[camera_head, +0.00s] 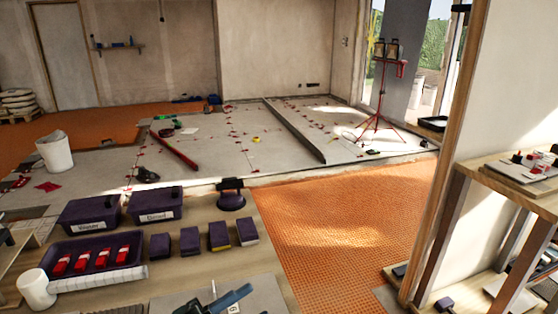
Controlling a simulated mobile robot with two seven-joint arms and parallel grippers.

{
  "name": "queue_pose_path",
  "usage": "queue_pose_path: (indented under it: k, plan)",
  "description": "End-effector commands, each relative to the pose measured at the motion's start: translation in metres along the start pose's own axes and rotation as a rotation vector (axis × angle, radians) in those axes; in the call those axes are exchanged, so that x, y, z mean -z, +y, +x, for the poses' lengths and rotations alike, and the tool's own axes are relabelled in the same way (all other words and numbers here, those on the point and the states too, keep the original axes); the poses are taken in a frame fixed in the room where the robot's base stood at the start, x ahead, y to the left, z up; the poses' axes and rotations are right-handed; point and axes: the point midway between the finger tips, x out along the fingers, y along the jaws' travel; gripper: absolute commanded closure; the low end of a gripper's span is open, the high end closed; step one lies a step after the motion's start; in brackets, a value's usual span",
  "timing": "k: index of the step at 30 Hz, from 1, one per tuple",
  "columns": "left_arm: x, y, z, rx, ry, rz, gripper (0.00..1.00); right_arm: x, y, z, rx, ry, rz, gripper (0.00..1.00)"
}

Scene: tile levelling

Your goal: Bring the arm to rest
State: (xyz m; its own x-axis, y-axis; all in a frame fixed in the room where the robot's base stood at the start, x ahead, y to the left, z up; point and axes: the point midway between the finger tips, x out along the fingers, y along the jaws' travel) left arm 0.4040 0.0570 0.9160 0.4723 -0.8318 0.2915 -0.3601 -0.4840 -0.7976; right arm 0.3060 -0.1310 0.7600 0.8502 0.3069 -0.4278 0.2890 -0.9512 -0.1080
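Neither of my arms and neither of my grippers shows in the head view. The wooden bench (270,262) in front of me carries tools and boxes. At its near edge lies a blue and dark hand tool (232,299) on a grey tile, partly cut off by the picture's lower edge. Whether anything is held in a gripper cannot be seen.
The bench holds a purple tray (62,250) with red pieces, two dark bins (88,214), several sponge-like blocks (190,241), a suction cup (231,195) and a white roll (97,279). A wooden shelf (500,185) stands right. Orange matting (350,225) lies clear beyond.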

Motion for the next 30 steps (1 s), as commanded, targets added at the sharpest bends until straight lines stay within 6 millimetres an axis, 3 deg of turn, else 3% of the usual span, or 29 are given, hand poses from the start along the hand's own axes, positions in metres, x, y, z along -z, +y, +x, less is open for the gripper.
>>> queue_pose_path:
  k: [3,9,14,20,22,30]
  plan:
    - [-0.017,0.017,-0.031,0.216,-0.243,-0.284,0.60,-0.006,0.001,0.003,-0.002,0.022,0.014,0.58]
    - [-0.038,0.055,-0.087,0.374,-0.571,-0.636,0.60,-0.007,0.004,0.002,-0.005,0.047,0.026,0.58]
    - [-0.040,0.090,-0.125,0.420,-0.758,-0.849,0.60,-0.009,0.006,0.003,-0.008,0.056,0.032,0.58]
    - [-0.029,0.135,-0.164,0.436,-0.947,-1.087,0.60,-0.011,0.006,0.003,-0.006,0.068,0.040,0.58]
    - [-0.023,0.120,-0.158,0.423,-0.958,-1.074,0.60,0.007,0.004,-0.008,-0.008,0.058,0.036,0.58]
    - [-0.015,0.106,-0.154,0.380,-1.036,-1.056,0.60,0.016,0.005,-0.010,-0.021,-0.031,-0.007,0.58]
